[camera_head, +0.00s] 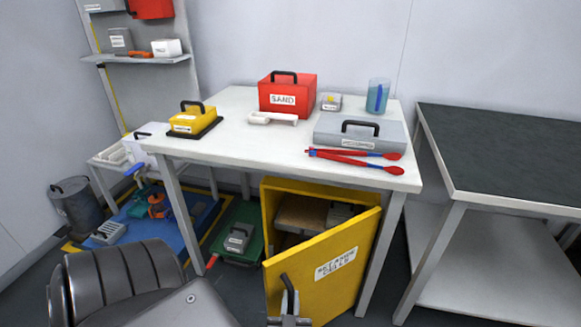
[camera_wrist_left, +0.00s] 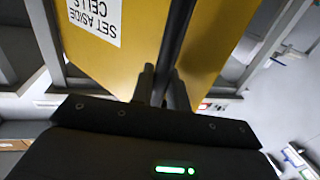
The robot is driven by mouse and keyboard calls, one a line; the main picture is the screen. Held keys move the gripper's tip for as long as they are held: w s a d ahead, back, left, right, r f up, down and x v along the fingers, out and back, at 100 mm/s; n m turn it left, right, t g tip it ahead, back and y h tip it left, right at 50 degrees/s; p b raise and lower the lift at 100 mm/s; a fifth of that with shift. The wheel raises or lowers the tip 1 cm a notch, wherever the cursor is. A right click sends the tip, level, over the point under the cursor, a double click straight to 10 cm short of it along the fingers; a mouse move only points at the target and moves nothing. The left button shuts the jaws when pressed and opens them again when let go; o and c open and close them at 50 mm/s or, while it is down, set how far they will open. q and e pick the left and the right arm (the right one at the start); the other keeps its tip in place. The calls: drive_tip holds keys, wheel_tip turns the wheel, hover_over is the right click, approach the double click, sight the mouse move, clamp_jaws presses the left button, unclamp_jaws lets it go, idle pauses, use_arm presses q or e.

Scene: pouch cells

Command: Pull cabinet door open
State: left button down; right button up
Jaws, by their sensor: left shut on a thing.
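The yellow cabinet (camera_head: 268,205) stands under the white table with its door (camera_head: 335,268) partly open, swung out toward me. The door carries a white label reading "SET ASIDE CELLS", which shows upside down in the left wrist view (camera_wrist_left: 95,18). My left gripper (camera_head: 289,292) is at the left part of the door, shut on its dark bar handle (camera_wrist_left: 178,38). In the left wrist view my left gripper (camera_wrist_left: 163,85) has its fingers on either side of the handle. Inside the cabinet a brown shelf or box (camera_head: 302,213) and grey items show. My right gripper is not in view.
The white table (camera_head: 235,120) above bears a red SAND box (camera_head: 288,97), a yellow case (camera_head: 194,119), a grey case (camera_head: 358,136) and red-blue tongs (camera_head: 355,160). A table leg (camera_head: 382,255) stands close right of the door. A green tray (camera_head: 240,225) lies left of the cabinet.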

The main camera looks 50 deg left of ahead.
use_arm(q)
drive_tip(key=c, duration=1.4)
unclamp_jaws()
drive_tip(key=shift+w+d, duration=0.1)
drive_tip(key=shift+w, duration=0.05)
